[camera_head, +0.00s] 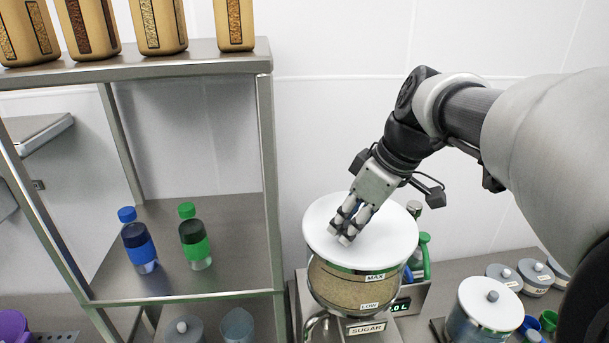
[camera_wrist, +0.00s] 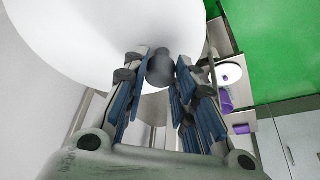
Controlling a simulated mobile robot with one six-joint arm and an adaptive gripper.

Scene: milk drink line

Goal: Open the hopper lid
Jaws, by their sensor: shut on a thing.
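The sugar hopper (camera_head: 347,289) is a clear round container of brown grains with MAX, LOW and SUGAR labels. Its white round lid (camera_head: 325,225) covers its top; I cannot tell if there is a gap below it. In the wrist view the lid (camera_wrist: 100,35) fills the upper left, with its grey knob (camera_wrist: 160,70) between my fingertips. My gripper (camera_head: 346,236) comes down from the upper right and is shut on this knob. In the head view the fingers hide the knob.
A steel shelf on the left holds a blue bottle (camera_head: 138,240) and a green bottle (camera_head: 194,238), with several grain bags above. A white-lidded container (camera_head: 484,310) and several small lidded pots stand at the right.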

